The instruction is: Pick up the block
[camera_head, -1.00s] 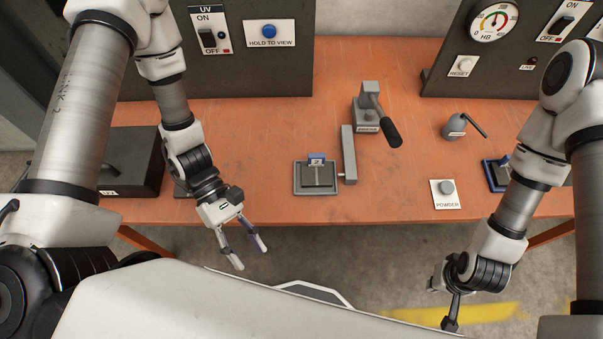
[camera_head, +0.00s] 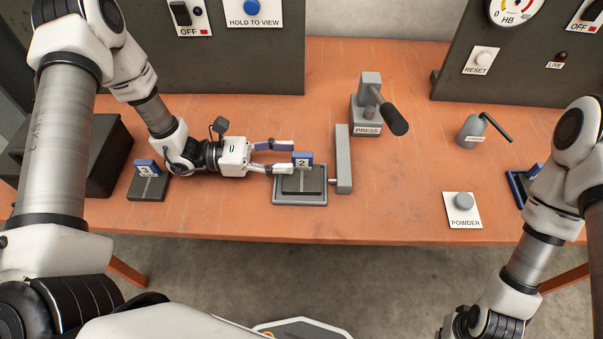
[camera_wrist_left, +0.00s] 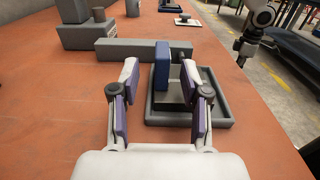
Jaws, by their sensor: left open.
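A small blue block with a white "2" label (camera_head: 303,160) stands upright on a grey plate (camera_head: 300,198) with a raised rim on the orange table. My left gripper (camera_head: 291,157) reaches in from the left, open, with its fingertips at the block. In the left wrist view, the blue block (camera_wrist_left: 163,66) appears between the two spread fingertips (camera_wrist_left: 158,78), with visible gaps at its sides. My right gripper (camera_wrist_left: 241,58) shows small at the upper right of that view; its finger state is too small to tell.
A grey bar (camera_head: 343,160) lies right of the plate, with a press (camera_head: 367,115) behind it. Another block labelled "3" (camera_head: 147,167) stands at left. The table between plate and powder button is clear.

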